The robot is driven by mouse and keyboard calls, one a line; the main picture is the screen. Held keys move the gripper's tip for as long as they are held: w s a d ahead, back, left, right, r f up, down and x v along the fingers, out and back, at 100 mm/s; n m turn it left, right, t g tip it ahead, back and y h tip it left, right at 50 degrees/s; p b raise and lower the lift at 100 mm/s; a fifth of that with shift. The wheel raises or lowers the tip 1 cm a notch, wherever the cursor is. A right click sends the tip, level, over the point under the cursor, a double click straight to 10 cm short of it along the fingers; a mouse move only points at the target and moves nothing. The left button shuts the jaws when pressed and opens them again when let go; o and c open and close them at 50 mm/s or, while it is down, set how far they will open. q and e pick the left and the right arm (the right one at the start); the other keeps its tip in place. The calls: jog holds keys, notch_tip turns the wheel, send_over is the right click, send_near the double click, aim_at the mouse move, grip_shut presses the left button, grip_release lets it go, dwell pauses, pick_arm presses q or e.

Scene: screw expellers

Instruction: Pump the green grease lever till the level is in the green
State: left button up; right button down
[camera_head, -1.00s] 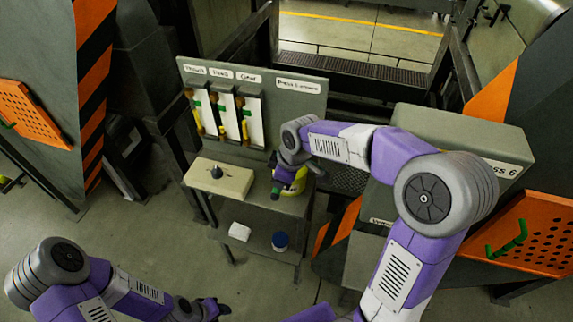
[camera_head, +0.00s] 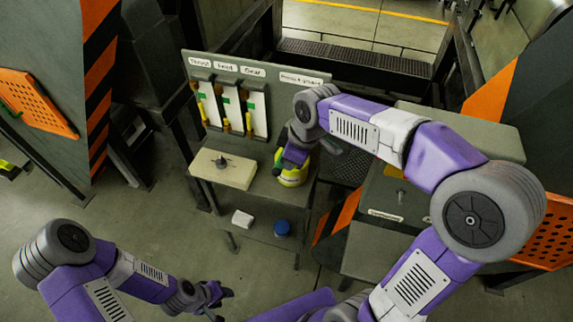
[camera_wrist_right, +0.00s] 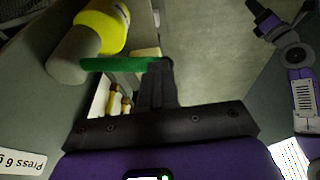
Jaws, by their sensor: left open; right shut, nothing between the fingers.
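A yellow grease pump (camera_head: 291,176) stands on the bench, partly hidden by my right arm; its yellow and grey body shows in the right wrist view (camera_wrist_right: 92,38). A green lever (camera_wrist_right: 115,64) extends sideways beside it in that view. My right gripper (camera_wrist_right: 160,75) is shut and empty, its fingers at the lever's right end; I cannot tell whether they touch. In the head view the right fingers are hard to make out by the pump. Three white gauges (camera_head: 231,108) with green bands and yellow parts stand on the back panel. My left gripper (camera_head: 222,298) is open, low and away from the bench.
A beige block (camera_head: 222,170) with a dark knob sits on the bench, left of the pump. A white box (camera_head: 242,219) and a blue-lidded jar (camera_head: 282,228) stand on the lower shelf. A grey press housing (camera_head: 390,200) is close on the right. Open floor lies left.

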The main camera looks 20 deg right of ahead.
pick_arm(q)
jog(key=shift+r, duration=0.15)
pick_arm(e)
jog(key=v, duration=0.4)
jog(key=shift+s+a, duration=0.2)
jog(key=shift+a, duration=0.05)
jog(key=shift+f, duration=0.15)
dwell(0.7)
